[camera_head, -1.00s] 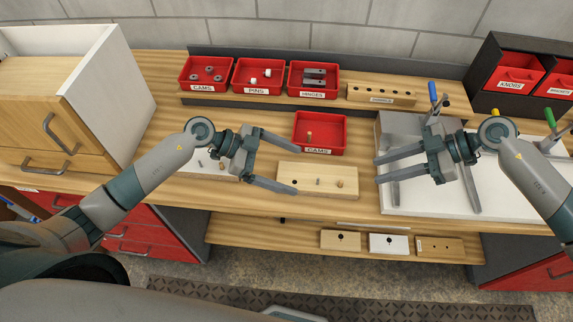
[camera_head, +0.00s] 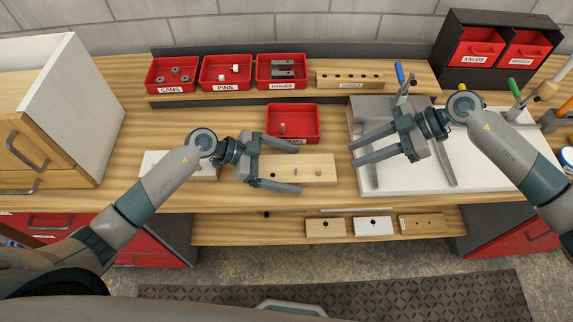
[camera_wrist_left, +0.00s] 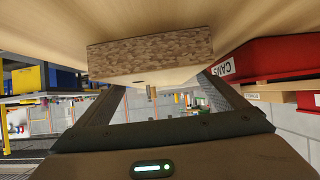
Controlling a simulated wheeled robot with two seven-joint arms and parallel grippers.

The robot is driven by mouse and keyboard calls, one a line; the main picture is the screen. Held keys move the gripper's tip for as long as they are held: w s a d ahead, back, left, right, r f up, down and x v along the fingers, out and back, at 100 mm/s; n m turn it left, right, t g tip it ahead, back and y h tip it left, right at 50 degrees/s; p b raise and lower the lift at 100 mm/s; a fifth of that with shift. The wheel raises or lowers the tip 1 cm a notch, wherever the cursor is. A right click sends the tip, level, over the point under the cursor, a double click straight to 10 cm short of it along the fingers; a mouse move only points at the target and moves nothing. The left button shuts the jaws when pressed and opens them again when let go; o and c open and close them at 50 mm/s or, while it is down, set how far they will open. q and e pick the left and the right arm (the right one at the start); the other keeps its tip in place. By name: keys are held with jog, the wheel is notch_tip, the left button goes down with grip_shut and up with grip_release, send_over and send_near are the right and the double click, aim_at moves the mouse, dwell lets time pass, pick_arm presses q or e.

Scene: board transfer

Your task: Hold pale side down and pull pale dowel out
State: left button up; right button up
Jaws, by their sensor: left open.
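The pale board (camera_head: 322,161) lies flat on the bench. In the head view it has a dark hole (camera_head: 274,175) at left, a small grey pin (camera_head: 295,172) in the middle and a short pale dowel (camera_head: 319,171) standing up at right. My left gripper (camera_head: 299,166) is open, its fingers reaching over the board's left half and partly hiding it. The left wrist view shows the board's speckled end face (camera_wrist_left: 150,53) beyond the open fingers, with a small peg (camera_wrist_left: 152,92) below it. My right gripper (camera_head: 354,151) is open and empty, just right of the board.
A red CAMS tray (camera_head: 316,109) holding a small pale peg sits behind the board. Labelled red bins (camera_head: 225,86) stand on the rear shelf. A white panel (camera_head: 440,185) lies at right under my right arm, with tools (camera_head: 399,72) behind. A white board (camera_head: 205,173) lies at left.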

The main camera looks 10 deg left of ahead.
pick_arm(q)
jog(key=c, duration=1.3)
jog(key=shift+c, duration=0.6)
pick_arm(e)
jog(key=shift+c, duration=1.1)
notch_tip(320, 180, up, 2)
jog(key=n+h, duration=0.6)
jog(key=h, duration=0.2)
send_over(321, 172)
jog(key=w+d, duration=0.2)
jog(key=shift+s+r+g, duration=0.1)
jog(key=shift+s+g, duration=0.1)
jog(key=shift+g, duration=0.1)
jog(key=shift+x, duration=4.5)
jog(key=shift+a, duration=0.15)
